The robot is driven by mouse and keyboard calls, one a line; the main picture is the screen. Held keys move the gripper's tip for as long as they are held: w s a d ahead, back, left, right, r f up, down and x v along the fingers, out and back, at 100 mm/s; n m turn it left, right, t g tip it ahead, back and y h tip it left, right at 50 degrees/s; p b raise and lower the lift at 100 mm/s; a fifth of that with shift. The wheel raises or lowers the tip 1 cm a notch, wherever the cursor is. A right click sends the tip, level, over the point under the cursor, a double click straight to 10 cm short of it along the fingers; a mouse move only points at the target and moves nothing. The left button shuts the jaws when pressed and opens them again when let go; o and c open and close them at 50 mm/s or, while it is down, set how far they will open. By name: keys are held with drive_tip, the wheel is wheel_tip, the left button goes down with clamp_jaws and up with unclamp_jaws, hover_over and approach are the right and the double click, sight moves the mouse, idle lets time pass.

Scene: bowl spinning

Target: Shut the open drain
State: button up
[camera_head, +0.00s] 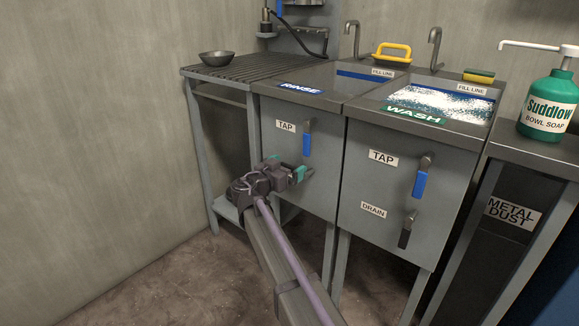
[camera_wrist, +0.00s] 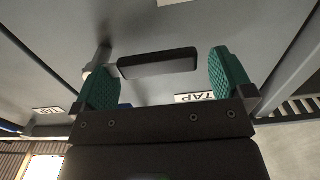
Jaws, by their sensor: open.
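My gripper (camera_head: 287,167) is at the front of the rinse sink cabinet, low on its panel. In the wrist view my gripper (camera_wrist: 162,68) shows two green finger pads spread apart. A black lever handle (camera_wrist: 158,63) lies crosswise between the pads, with a visible gap at its right end. Its left end joins a pale stem on the panel, close to the left pad. In the head view my gripper mostly hides this lever. The wash cabinet's black drain lever (camera_head: 407,230) hangs down below its DRAIN label (camera_head: 373,210).
The rinse tap's blue handle (camera_head: 306,144) hangs above my gripper. The wash tap's blue handle (camera_head: 420,183) hangs on the right cabinet. A metal bowl (camera_head: 216,57) sits on the slatted rack (camera_head: 262,65). A green soap bottle (camera_head: 548,104) stands at far right. The floor at left is clear.

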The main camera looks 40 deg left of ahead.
drive_tip(key=shift+w, duration=0.55)
drive_tip(key=c, duration=1.3)
drive_tip(key=shift+d, duration=0.1)
